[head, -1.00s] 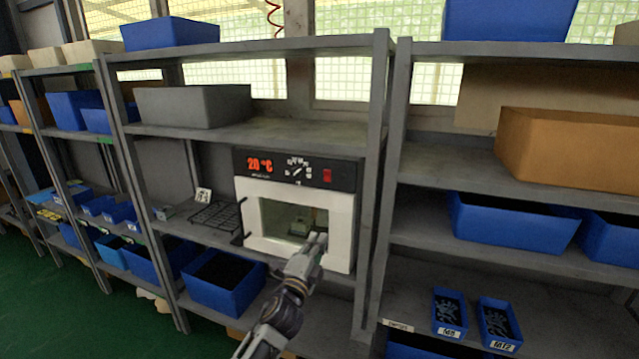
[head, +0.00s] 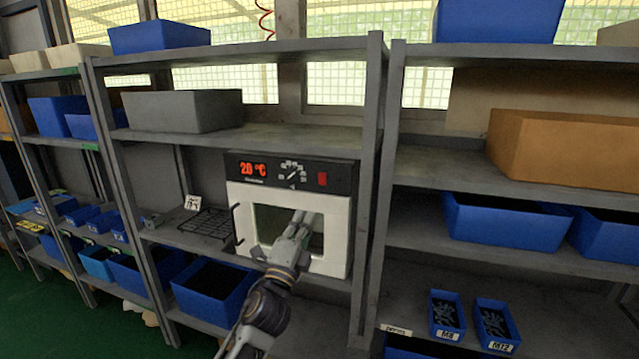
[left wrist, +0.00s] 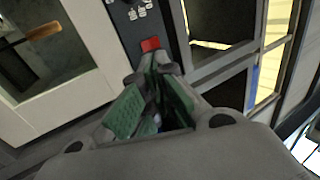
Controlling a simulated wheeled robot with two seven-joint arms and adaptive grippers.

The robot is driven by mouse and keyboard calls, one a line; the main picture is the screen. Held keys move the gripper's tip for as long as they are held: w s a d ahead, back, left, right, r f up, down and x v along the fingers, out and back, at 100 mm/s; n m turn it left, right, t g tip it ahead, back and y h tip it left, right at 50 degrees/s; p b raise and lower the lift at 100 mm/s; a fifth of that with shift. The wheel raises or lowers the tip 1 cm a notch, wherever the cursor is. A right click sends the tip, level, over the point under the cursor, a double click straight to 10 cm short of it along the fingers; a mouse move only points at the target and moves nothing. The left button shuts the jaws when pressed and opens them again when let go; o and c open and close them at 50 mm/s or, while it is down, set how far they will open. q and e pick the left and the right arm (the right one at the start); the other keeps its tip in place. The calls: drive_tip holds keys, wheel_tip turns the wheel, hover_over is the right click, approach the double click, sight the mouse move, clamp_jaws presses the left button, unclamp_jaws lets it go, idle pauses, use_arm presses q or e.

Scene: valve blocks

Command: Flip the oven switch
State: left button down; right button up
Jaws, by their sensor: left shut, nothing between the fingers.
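The white oven (head: 343,235) stands on a grey shelf, with a black panel on top showing 20 °C in red and a dial. The red oven switch (head: 322,179) is at the right end of that panel; it also shows in the left wrist view (left wrist: 150,44). My left gripper (head: 306,216) is shut and empty, in front of the oven door below the panel. In the left wrist view its fingertips (left wrist: 160,66) appear just below the red switch; I cannot tell whether they touch it. My right gripper is not in view.
A wire rack (head: 208,222) lies left of the oven by its dark handle. A shelf post (head: 366,190) stands close to the oven's right side. Blue bins (head: 213,290) sit below, and a grey bin (head: 183,110) sits above.

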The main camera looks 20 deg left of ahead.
use_arm(q)
drive_tip(key=shift+w, duration=0.1)
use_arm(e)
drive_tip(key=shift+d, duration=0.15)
use_arm(q)
drive_tip(key=p, duration=0.3)
approach(323, 174)
drive_tip(key=shift+x, duration=3.4)
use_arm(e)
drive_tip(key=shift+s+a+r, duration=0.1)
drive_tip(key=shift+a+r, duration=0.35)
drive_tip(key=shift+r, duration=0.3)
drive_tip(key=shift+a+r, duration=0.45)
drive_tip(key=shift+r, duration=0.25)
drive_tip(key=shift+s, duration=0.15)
